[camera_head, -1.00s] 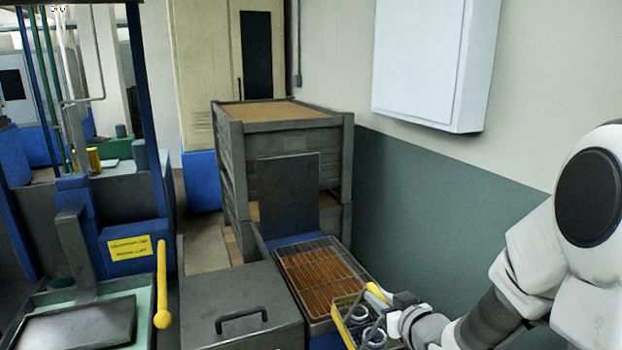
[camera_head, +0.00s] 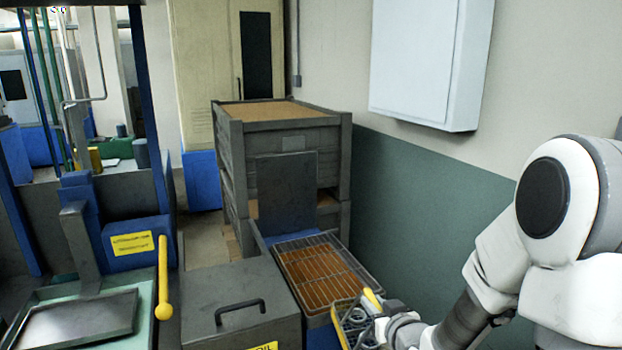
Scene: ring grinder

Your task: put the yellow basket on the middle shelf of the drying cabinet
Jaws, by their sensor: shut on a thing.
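The yellow basket (camera_head: 350,331) is low in the picture, right of centre, at the near end of the wire rack. Grey metal rings (camera_head: 362,336) show inside it. My gripper (camera_head: 377,306) is shut on the basket at its yellow handle (camera_head: 371,298). The lower part of the basket is cut off by the picture's edge. I cannot tell whether it touches the rack or hangs free. A tall cream cabinet (camera_head: 204,75) with a dark window stands at the back; I cannot tell whether it is the drying cabinet. No middle shelf is in view.
The wire rack (camera_head: 322,275) lies over a brown tray. Left of it is a dark box with a handled lid (camera_head: 231,304). Behind stand stacked grey crates (camera_head: 285,148). A machine with a yellow lever (camera_head: 163,275) is at left. A white wall box (camera_head: 425,62) hangs at right.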

